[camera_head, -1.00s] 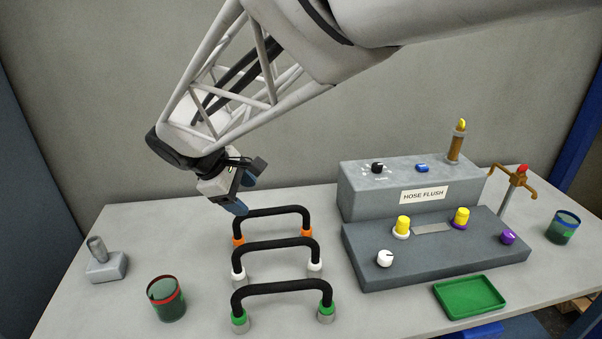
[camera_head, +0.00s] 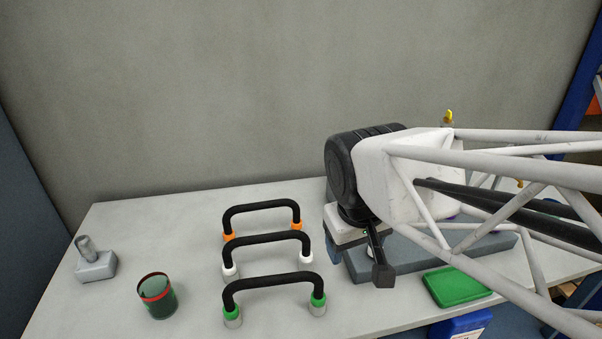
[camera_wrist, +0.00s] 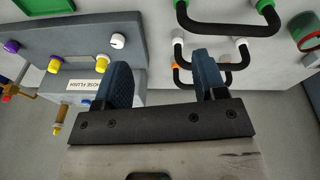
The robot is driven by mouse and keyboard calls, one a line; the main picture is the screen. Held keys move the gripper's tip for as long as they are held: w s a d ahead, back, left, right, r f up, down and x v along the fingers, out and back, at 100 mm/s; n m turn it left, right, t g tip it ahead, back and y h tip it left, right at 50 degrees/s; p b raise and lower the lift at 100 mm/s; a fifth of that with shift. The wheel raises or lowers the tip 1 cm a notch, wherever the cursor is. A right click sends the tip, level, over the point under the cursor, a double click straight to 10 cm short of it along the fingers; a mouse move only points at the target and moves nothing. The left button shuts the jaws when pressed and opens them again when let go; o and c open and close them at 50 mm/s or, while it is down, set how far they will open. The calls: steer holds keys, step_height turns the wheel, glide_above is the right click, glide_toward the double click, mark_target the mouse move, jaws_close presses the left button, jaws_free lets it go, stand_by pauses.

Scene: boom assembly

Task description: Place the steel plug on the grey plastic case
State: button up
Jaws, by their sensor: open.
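A small grey block (camera_head: 97,268), which may be the grey plastic case, lies at the left end of the table. A short steel cylinder (camera_head: 85,245), likely the steel plug, leans at its back left; I cannot tell whether it rests on the block or stands behind it. Neither shows in the wrist view. My gripper (camera_wrist: 160,62) is open and empty, its two blue fingers apart. It hangs between the black hoses and the grey control panel, far right of the block. In the head view my wrist hides most of it.
Three black hoses with orange (camera_head: 229,236), white (camera_head: 230,270) and green (camera_head: 233,303) ends arch left of my gripper. A green tray (camera_head: 457,286) lies right. My arm covers most of the grey panel (camera_head: 380,264).

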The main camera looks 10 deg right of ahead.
steer(key=shift+s+d+f+m+y, duration=0.15)
steer(key=shift+s+d+m, duration=0.1)
steer(key=shift+s, duration=0.2)
steer(key=shift+s+d+f+m+y, duration=0.1)
steer(key=shift+s+m, duration=0.2)
steer(key=shift+s, duration=0.2)
steer(key=shift+s+d+f+m+y, duration=0.15)
steer(key=shift+s+d+m, duration=0.1)
steer(key=shift+s, duration=0.2)
stand_by(0.4)
